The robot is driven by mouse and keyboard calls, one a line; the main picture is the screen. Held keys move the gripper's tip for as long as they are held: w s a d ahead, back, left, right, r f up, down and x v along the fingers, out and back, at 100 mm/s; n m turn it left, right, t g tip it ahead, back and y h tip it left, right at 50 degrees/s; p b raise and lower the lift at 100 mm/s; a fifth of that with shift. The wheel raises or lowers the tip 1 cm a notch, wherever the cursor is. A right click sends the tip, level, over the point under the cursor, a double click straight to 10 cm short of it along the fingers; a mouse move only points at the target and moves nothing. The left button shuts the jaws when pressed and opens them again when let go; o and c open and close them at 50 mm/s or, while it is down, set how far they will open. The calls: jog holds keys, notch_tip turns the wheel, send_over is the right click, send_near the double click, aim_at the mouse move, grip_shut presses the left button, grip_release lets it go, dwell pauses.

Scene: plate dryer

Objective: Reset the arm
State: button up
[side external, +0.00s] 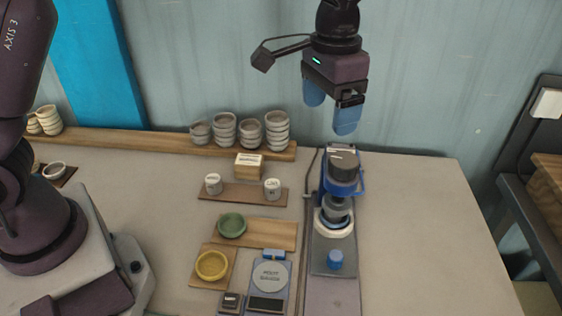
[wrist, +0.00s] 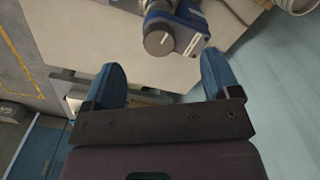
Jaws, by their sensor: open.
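My gripper (side external: 329,108) hangs high over the back of the table, above the blue and dark machine (side external: 343,170). Its two blue fingers are apart and nothing is between them. In the wrist view my gripper (wrist: 165,85) also shows open and empty, with the machine's grey round top (wrist: 160,42) beyond the fingertips. The gripper is clear of the table and touches nothing that I can see.
Stacked grey bowls (side external: 277,130) stand on a wooden shelf (side external: 170,145) at the back. A green bowl (side external: 232,225), a yellow bowl (side external: 211,265) and a scale (side external: 267,303) sit in front. The table's right side (side external: 420,220) is bare.

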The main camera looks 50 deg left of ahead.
jog(key=s+a+r+n+t, duration=0.1)
jog(key=s+a+r+t, duration=0.1)
jog(key=s+a, duration=0.2)
jog(key=s+a+r+n+t, duration=0.1)
jog(key=s+a+r, duration=0.2)
jog(key=s, duration=0.8)
jog(key=s+a+r+t, duration=0.2)
jog(key=s+a, duration=0.4)
jog(key=s, duration=0.2)
jog(key=shift+s+a+r+n+t, duration=0.2)
jog(key=shift+s+a+n+t, duration=0.1)
jog(key=shift+a+n, duration=0.1)
